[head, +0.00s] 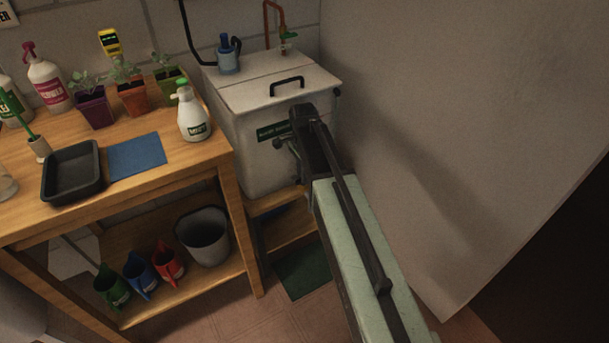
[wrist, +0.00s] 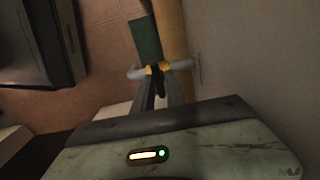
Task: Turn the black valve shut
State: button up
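The white tank (head: 262,95) stands in the corner, and my gripper (head: 296,150) is at its front face in the head view. Part of a grey fitting (head: 279,143) shows just left of my gripper there. In the wrist view, the black valve (wrist: 158,87) is a short dark piece between the two grey fingers of my gripper (wrist: 159,84). The fingers stand close on both sides of it and look shut on it. A brass-yellow part and a pale crossbar (wrist: 180,65) show just beyond. My gripper hides most of the valve in the head view.
A wooden bench (head: 150,165) with pots, bottles and a black tray (head: 72,172) stands left of the tank. A grey bucket (head: 204,236) and several coloured jugs are on its lower shelf. A pale wall panel (head: 430,120) rises close on the right.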

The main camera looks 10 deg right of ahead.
jog(key=shift+o, duration=0.9)
notch_tip(320, 180, up, 8)
jog(key=p, duration=0.8)
jog(key=shift+f, duration=0.1)
